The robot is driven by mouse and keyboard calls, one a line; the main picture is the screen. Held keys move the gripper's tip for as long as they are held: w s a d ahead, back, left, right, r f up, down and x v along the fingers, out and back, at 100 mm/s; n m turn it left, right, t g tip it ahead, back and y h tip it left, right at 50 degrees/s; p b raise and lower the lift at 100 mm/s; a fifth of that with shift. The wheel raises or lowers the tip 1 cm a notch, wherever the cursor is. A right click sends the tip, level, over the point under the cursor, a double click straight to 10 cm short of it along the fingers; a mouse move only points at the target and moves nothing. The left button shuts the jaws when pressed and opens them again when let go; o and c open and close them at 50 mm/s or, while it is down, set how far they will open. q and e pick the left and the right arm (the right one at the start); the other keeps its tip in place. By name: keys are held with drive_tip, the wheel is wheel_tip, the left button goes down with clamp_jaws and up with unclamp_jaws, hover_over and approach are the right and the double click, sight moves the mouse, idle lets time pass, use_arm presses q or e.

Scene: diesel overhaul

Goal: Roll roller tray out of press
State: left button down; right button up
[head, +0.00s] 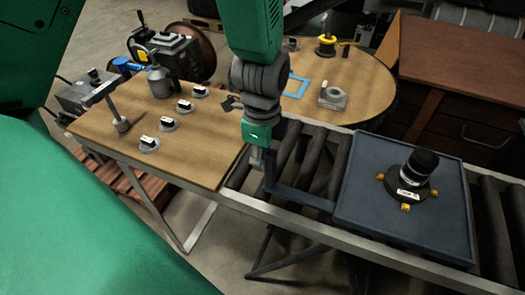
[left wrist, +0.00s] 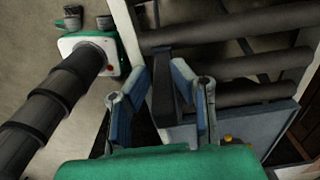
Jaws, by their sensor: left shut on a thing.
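The roller tray (head: 365,160) is a flat dark blue-grey tray on a roller conveyor, at the right in the head view. It carries a black cylinder on a round base with brass-coloured lugs (head: 412,180). A dark bar handle (head: 305,197) reaches left from the tray. My left gripper (head: 262,168) comes down from above at the handle's left end. In the left wrist view, its two fingers (left wrist: 166,105) are closed on the upright end of the handle (left wrist: 163,68). The tray's edge (left wrist: 275,125) shows at the lower right there. I cannot make out a press. My right gripper is not recognisable.
Conveyor rollers (head: 320,160) lie bare left of the tray, with a metal side rail (head: 300,226) in front. A wooden table (head: 190,140) with small parts adjoins on the left. A round table (head: 350,75) and brown desk (head: 465,75) stand behind.

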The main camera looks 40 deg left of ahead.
use_arm(q)
drive_tip(key=shift+w+r, duration=0.15)
drive_tip(key=shift+w, duration=0.15)
drive_tip(key=c, duration=1.4)
unclamp_jaws()
wheel_tip(320, 180, up, 12)
drive_tip(key=shift+f, duration=0.2)
